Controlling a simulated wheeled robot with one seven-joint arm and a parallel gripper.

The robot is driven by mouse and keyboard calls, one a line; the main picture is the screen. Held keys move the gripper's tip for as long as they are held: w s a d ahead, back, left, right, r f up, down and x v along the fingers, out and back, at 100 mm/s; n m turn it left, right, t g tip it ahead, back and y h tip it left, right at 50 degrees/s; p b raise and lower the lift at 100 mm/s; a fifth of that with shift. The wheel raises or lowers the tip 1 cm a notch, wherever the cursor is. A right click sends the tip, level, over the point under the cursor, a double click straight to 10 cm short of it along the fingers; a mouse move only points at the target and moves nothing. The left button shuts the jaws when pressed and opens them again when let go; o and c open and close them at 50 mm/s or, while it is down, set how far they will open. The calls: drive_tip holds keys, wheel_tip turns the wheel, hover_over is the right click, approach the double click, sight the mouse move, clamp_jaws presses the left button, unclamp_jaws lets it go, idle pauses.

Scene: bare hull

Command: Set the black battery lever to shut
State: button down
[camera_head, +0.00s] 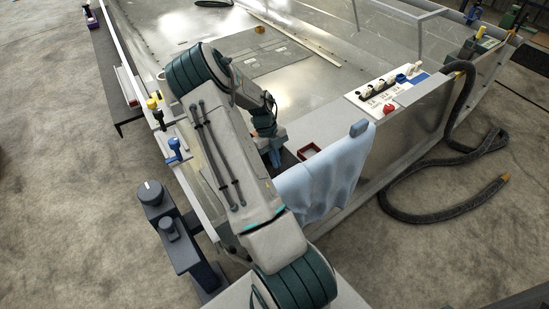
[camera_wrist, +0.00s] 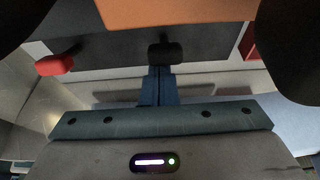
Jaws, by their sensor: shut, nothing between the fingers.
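In the wrist view a black lever handle (camera_wrist: 165,53) shows just past the tips of my gripper (camera_wrist: 159,70), near the picture's middle. My gripper's blue fingers are together with nothing between them. The fingertips overlap the handle's lower edge in the picture; I cannot tell whether they touch. The lever's base and setting are hidden. A red handle (camera_wrist: 55,65) stands to its left. In the head view my gripper (camera_head: 275,160) is low behind my arm, beside the blue cloth, and the black lever is hidden there.
A light blue cloth (camera_head: 322,182) hangs over the hull edge close to my gripper, with a small red tray (camera_head: 308,151) beside it. An orange surface (camera_wrist: 180,12) fills the wrist view's top. A switch panel (camera_head: 372,98) lies right; a blue-handled valve (camera_head: 174,147) stands left.

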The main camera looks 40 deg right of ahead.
drive_tip(key=shift+s+r, duration=0.3)
drive_tip(key=shift+s, duration=0.1)
drive_tip(key=p+v, duration=0.2)
drive_tip(key=v, duration=0.7)
drive_tip(key=shift+w+p, duration=0.3)
drive_tip(key=shift+w, duration=0.05)
drive_tip(key=shift+a+r, duration=0.1)
drive_tip(key=s+a+r+n+t+y+p, duration=0.1)
drive_tip(key=s+a+r+n+t+p, duration=0.2)
drive_tip(key=a+r+n, duration=0.75)
drive_tip(key=s+a+r+n+t+p, duration=0.15)
drive_tip(key=a+r+n+p, duration=0.4)
drive_tip(key=r, duration=0.75)
drive_tip(key=s+a+r+n+t+p, duration=0.1)
drive_tip(key=s+a+r+n, duration=0.4)
drive_tip(key=n, duration=0.5)
drive_tip(key=s+a+r+n+t+h+p, duration=0.1)
drive_tip(key=s+a+r+n+t+p, duration=0.1)
drive_tip(key=s+a+r+n, duration=0.4)
drive_tip(key=s+n+p, duration=0.1)
drive_tip(key=s+n, duration=0.2)
drive_tip(key=n, duration=0.1)
drive_tip(key=shift+r+p, duration=0.2)
drive_tip(key=shift+p, duration=0.1)
